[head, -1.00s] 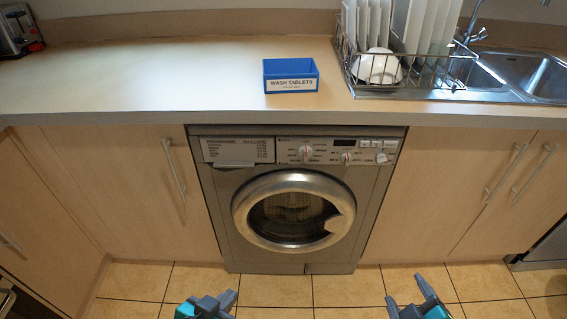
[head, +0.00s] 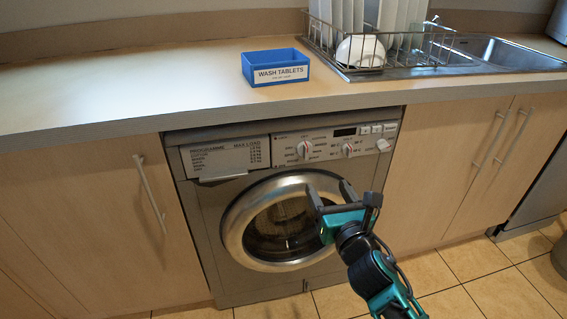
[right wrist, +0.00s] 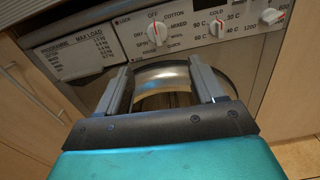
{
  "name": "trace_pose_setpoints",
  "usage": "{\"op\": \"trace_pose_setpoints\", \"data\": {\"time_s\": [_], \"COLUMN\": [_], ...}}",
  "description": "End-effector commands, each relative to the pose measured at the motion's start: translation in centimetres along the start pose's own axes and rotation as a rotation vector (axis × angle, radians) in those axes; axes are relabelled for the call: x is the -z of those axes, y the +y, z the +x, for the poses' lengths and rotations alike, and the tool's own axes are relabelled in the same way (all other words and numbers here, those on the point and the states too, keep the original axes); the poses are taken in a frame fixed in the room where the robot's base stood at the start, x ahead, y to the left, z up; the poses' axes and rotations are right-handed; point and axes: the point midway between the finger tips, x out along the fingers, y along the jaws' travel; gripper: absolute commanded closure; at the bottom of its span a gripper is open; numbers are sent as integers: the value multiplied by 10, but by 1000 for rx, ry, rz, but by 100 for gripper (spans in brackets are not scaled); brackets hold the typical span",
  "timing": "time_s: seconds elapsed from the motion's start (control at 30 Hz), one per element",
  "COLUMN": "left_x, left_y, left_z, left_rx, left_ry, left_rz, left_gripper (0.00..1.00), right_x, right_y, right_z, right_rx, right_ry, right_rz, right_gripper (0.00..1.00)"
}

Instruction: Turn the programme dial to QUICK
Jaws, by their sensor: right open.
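The programme dial (head: 304,150) is a white round knob on the washing machine's (head: 196,207) front panel. In the right wrist view the dial (right wrist: 157,31) has a red mark pointing up towards OFF. My left gripper is out of view.
Two smaller dials sit right of it: a temperature dial (head: 347,150) and a spin-speed dial (head: 383,145). The closed detergent drawer (head: 222,177) is at the left. The counter edge (head: 110,133) overhangs the panel, with a blue wash-tablet box (head: 276,68) on top.

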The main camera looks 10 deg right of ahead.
Motion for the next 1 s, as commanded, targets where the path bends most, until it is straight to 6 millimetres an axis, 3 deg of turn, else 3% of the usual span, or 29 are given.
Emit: {"op": "trace_pose_setpoints", "data": {"time_s": [0.27,0.7,1.0], "left_x": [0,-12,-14], "left_y": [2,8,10], "left_z": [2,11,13], "left_rx": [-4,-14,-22], "left_ry": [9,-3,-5], "left_rz": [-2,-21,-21], "left_gripper": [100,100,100], "right_x": [-3,-2,-3], "right_y": [0,0,0], "right_z": [16,94,128], "right_rx": [1,1,1], "right_ry": [-16,-16,-14], "right_rz": [-72,-67,-67], "right_gripper": [32,32,32]}}
